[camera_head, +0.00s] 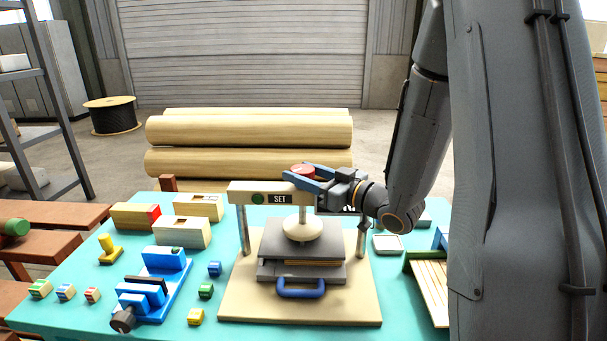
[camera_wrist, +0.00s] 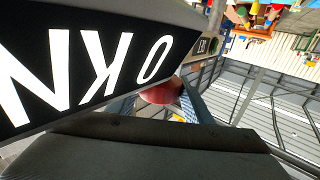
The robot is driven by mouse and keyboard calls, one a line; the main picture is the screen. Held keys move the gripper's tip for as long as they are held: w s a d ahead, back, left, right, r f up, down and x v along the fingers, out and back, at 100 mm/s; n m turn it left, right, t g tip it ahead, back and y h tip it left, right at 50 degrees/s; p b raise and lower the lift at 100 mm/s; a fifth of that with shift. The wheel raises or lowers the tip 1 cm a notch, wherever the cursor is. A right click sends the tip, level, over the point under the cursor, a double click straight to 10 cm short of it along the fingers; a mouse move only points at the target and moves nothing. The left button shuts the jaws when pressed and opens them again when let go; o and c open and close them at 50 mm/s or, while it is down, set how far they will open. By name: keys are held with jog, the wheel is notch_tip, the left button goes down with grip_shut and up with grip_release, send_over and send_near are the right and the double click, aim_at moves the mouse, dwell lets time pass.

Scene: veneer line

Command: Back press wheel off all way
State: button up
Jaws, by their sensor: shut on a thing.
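The press (camera_head: 237,191) stands on a tan base board on the teal table, with a beige crossbeam marked SET and a green dot. Its red wheel (camera_head: 303,170) sits on top of the beam. My gripper (camera_head: 303,179) comes in from the right, with its blue fingers shut on the wheel. The wheel also shows red between the fingers in the wrist view (camera_wrist: 160,94). Below the beam a screw leads to a round cream pad (camera_head: 303,230) over grey plates (camera_head: 290,246). The pad appears to touch the top plate, but I cannot tell for sure.
A blue handle (camera_head: 301,290) sticks out in front of the plates. A blue vise (camera_head: 152,290) and several small coloured blocks lie to the left. A slatted wooden tray (camera_head: 428,285) is at the right, partly behind my arm. Logs (camera_head: 250,131) lie behind the table.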

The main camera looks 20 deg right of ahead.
aim_at(312, 177)
jog(key=o, duration=1)
jog(key=shift+w+a+r, duration=0.1)
jog(key=shift+o, duration=0.2)
jog(key=shift+b+v, duration=0.85)
jog(key=shift+v, duration=3.05)
